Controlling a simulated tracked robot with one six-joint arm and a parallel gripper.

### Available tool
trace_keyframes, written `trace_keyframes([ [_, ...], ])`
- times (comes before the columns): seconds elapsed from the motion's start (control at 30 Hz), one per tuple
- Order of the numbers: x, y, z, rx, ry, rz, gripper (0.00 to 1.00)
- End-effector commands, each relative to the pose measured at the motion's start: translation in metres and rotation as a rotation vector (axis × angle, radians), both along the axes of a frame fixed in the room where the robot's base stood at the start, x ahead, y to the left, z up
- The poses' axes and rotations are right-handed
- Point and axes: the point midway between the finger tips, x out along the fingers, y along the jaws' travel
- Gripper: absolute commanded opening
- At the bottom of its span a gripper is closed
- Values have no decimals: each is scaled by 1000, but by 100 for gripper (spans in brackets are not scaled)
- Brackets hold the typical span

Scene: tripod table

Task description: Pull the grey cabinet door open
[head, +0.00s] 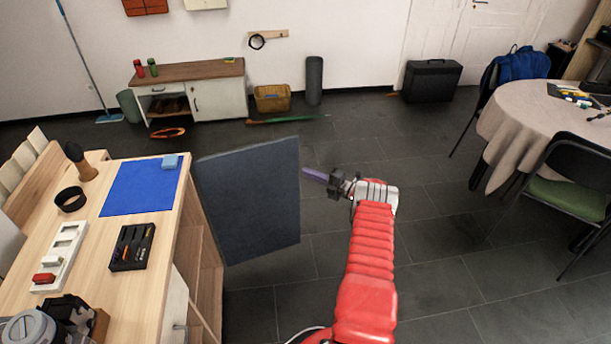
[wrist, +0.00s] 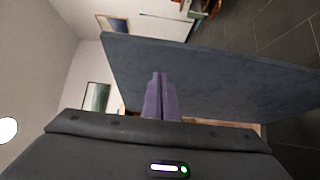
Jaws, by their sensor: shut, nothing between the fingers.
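The grey cabinet door (head: 250,200) stands swung out from the right side of the wooden cabinet (head: 205,275), and part of the cabinet's open inside shows behind it. In the wrist view the door (wrist: 215,80) fills the middle and right, tilted in the picture. My gripper (head: 306,172) is to the right of the door, close to its outer edge. Its purple fingers also show in the wrist view (wrist: 160,85), closed together with nothing between them and pointing toward the door. Whether they touch the door I cannot tell. No handle on the door is visible.
The cabinet top holds a blue mat (head: 142,188), a black tray (head: 132,247) and a white tray (head: 62,255). A round table (head: 520,120) with chairs (head: 570,180) stands at the right. The dark floor (head: 440,235) between is clear. A low sideboard (head: 220,95) stands at the back wall.

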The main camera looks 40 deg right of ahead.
Motion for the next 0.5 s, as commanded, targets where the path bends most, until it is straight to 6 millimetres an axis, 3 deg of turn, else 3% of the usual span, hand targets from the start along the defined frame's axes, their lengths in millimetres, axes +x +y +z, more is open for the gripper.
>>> trace_keyframes([
  [0.5, -18, 14, -1, 1, 1, 7, 0],
])
